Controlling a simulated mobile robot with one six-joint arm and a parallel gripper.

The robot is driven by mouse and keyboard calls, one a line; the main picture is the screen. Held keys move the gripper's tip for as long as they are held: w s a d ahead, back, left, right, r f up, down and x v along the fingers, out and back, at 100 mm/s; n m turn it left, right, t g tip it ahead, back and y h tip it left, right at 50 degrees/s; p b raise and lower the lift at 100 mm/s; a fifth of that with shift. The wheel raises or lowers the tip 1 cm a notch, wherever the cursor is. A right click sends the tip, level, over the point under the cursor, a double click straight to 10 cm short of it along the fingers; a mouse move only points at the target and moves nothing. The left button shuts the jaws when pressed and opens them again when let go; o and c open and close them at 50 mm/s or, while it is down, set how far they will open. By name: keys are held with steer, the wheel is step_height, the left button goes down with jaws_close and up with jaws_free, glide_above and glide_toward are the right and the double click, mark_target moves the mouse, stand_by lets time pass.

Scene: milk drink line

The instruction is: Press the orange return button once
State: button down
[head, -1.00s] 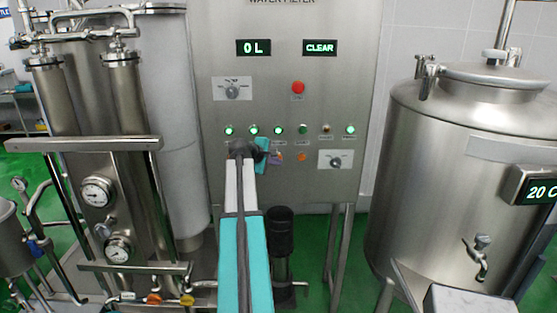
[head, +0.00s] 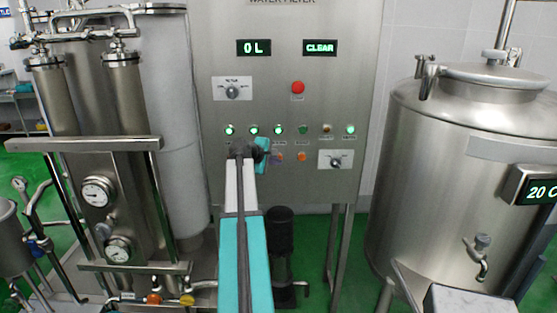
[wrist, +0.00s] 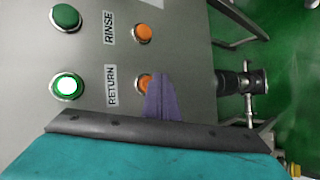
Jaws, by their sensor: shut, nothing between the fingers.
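The orange return button (wrist: 143,81) shows in the wrist view beside the RETURN label (wrist: 111,86), with a lit green lamp (wrist: 67,87) on the label's other side. My gripper's purple fingers (wrist: 161,98) are shut and empty. They overlap the button's edge and hide part of it. I cannot tell whether they touch it. In the head view, my gripper (head: 277,159) is at the panel's lower row, just left of the orange rinse button (head: 302,157), and largely covers the return button.
The rinse button also shows in the wrist view (wrist: 144,33), close to the return button. On the panel are a red button (head: 298,88), two knobs and displays reading "0 L" and "CLEAR". Steel filter columns stand left, a steel tank (head: 455,170) right.

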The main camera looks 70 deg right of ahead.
steer(key=shift+w+d, duration=0.35)
steer(key=shift+d, duration=0.45)
stand_by(1.8)
steer(key=shift+a, duration=0.15)
steer(key=shift+s+a, duration=0.3)
steer(key=shift+a, duration=0.35)
steer(key=shift+a, duration=0.1)
stand_by(0.3)
steer(key=shift+s+a+p, duration=0.1)
steer(key=shift+s+a, duration=0.2)
steer(key=shift+a, duration=0.45)
steer(key=shift+s+a+p, duration=0.15)
steer(key=shift+s+a, duration=0.2)
steer(key=shift+a, duration=0.4)
steer(key=shift+s+a+p, duration=0.1)
steer(key=shift+s+a, duration=0.2)
steer(key=shift+a, duration=0.45)
steer(key=shift+w, duration=0.1)
